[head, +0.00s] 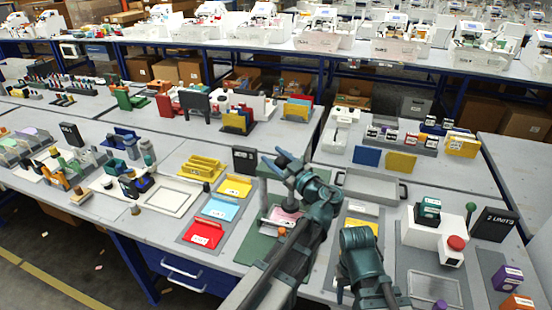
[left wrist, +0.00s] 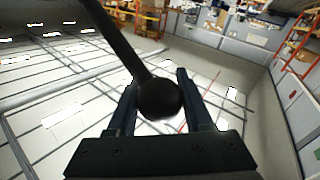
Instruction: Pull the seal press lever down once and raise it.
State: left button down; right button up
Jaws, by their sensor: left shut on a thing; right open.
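My left gripper (head: 283,162) is at the middle of the head view, above the seal press. In the left wrist view its two fingers are shut on the black ball knob (left wrist: 160,99) of the press lever (left wrist: 122,40). The dark lever rod slants up and left from the knob. The press's green base (head: 255,248) and a pink card (head: 287,215) show below my left arm. My arm hides much of the press, and the lever is hard to make out in the head view. My right gripper (head: 365,293) is open at the bottom edge, apart from the press.
Red, blue and yellow cards (head: 219,209) lie left of the press. A grey tray (head: 372,187) stands behind right. A white device with a red button (head: 455,243) and a dark "2 UNITS" sign (head: 494,224) are at the right. A black block (head: 245,159) stands behind the press.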

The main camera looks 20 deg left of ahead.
pick_arm(q)
jog(key=s+f+n+y+b, duration=0.1)
jog(key=s+f+n+b, duration=0.1)
jog(key=f+b, duration=0.4)
jog(key=s+f+n+y+b, duration=0.1)
jog(key=f+n+y+b, duration=0.1)
jog(key=f+b, duration=0.4)
jog(key=shift+s+f+n+b, duration=0.4)
jog(key=shift+n+b, duration=0.1)
jog(key=shift+b, duration=1.8)
pick_arm(e)
notch_tip(320, 180, down, 18)
pick_arm(q)
jog(key=shift+a, duration=0.1)
jog(key=shift+c, duration=1.5)
grip_release()
